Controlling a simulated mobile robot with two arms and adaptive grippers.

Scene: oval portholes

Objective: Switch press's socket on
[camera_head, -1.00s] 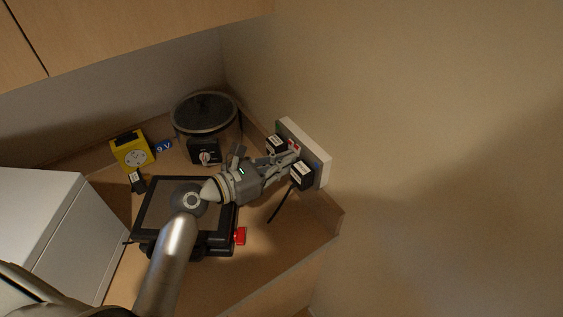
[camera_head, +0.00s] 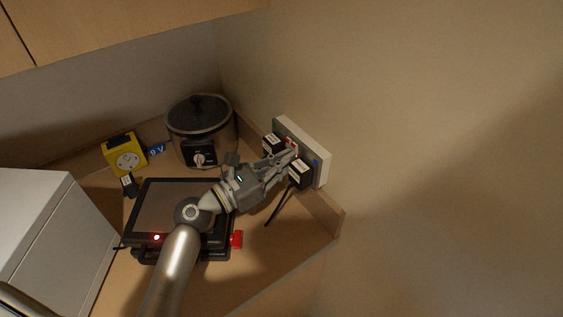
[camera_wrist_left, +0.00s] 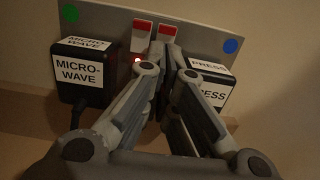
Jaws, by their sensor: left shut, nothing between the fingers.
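The socket panel (camera_head: 318,150) is fixed on the wall at the right of the counter. In the left wrist view it has two red-and-white switches. The press plug (camera_wrist_left: 207,82) is in its right side, by a blue dot; it also shows in the head view (camera_head: 301,173). My left gripper (camera_wrist_left: 164,48) is shut and empty, its fingertips at the right switch (camera_wrist_left: 168,30) and covering its lower part; contact is unclear. The left switch (camera_wrist_left: 141,36) has a small red light by its lower end. The black press (camera_head: 160,205) on the counter shows a lit red light. My right gripper is not in view.
The microwave plug (camera_wrist_left: 82,75) sits in the panel's left side, by a green dot. A slow cooker (camera_head: 200,125) and a yellow timer-like box (camera_head: 125,155) stand at the back. A white appliance (camera_head: 45,215) stands at the left. The front right counter is clear.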

